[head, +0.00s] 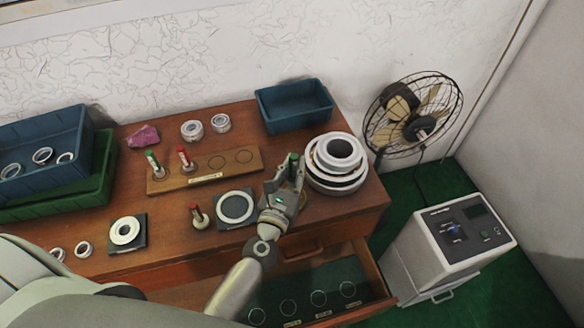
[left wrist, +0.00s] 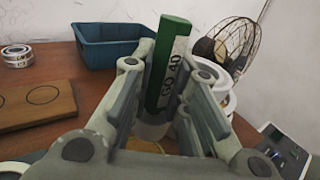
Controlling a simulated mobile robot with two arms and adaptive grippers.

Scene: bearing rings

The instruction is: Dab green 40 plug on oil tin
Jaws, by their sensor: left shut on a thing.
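My left gripper (head: 290,177) is shut on the green 40 plug (head: 294,157), over the right part of the wooden bench. In the left wrist view the plug (left wrist: 174,65) stands nearly upright between the fingers (left wrist: 160,110), its green side and a pale label reading "GO 40" facing me. Its lower end is pale and partly hidden by the gripper. A small yellowish patch (left wrist: 147,147) shows below it, but I cannot tell what it is. I cannot make out the oil tin for sure; the gripper may cover it. My right gripper is not in view.
White rings (head: 338,175) are stacked right of the gripper. A white ring (head: 236,207) on a dark plate and a red-topped plug (head: 199,216) stand left. A wooden rack (head: 205,176) holds two plugs. A blue bin (head: 294,105) stands behind; an open drawer (head: 380,290) juts out in front.

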